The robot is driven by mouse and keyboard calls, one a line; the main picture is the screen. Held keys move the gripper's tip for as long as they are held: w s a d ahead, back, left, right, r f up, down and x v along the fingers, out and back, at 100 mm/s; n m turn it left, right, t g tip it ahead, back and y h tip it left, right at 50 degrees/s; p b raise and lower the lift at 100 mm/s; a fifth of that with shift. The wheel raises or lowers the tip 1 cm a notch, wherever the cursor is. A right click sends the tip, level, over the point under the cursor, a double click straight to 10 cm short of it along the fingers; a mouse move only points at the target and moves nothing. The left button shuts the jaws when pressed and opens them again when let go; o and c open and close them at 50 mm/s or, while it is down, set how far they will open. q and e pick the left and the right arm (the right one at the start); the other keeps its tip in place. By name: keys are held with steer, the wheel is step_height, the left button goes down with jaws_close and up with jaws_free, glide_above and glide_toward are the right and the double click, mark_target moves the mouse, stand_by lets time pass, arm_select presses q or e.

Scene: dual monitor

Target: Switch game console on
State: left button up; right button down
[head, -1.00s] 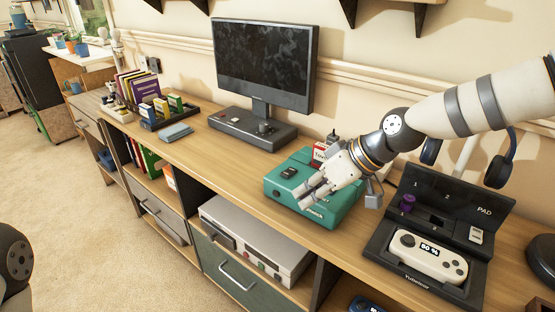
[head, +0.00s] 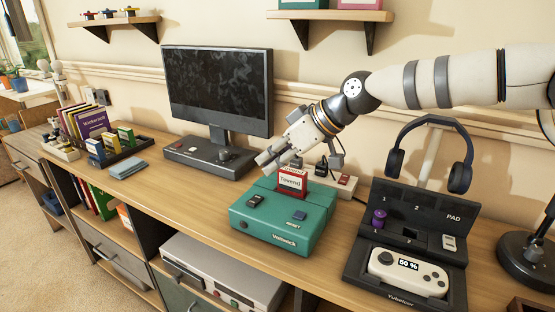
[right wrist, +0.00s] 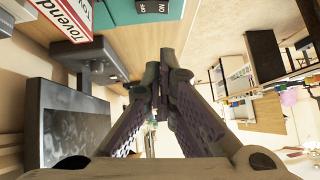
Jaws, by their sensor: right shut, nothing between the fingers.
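The game console, a teal box (head: 270,232), sits on the wooden desk with a red-and-white cartridge (head: 291,180) standing in its rear slot. Dark buttons or switches show on its top. My right gripper (head: 262,163) is shut and empty, above and to the left of the cartridge, apart from the console. In the right wrist view the closed fingers (right wrist: 158,72) point toward the far side of the room. The console's edge (right wrist: 135,10) and the cartridge (right wrist: 65,15) show at the top there. My left gripper is not in view.
The monitor (head: 217,90) stands left of my right gripper on a dark base (head: 195,158). A power strip (head: 345,190) with plugs lies behind the console. A black pad dock (head: 405,240) and headphones (head: 432,155) stand on the right.

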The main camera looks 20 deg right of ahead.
glide_above(260, 199)
steer(key=f, duration=0.3)
steer(key=a+f, duration=0.1)
steer(key=f, duration=0.1)
steer(key=shift+s+f+b, duration=0.3)
steer(key=shift+s, duration=0.05)
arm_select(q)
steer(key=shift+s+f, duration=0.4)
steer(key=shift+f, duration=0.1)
arm_select(e)
steer(key=shift+f, duration=0.75)
steer(key=shift+s+a+f, duration=0.1)
steer(key=shift+s+f, duration=0.1)
steer(key=shift+f, duration=0.1)
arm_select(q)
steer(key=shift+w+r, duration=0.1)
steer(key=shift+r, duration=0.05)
arm_select(e)
steer(key=shift+f, duration=0.1)
steer(key=shift+w, duration=0.1)
steer(key=shift+w+d, duration=0.35)
steer(key=shift+d, duration=0.15)
steer(key=shift+w+d, duration=0.1)
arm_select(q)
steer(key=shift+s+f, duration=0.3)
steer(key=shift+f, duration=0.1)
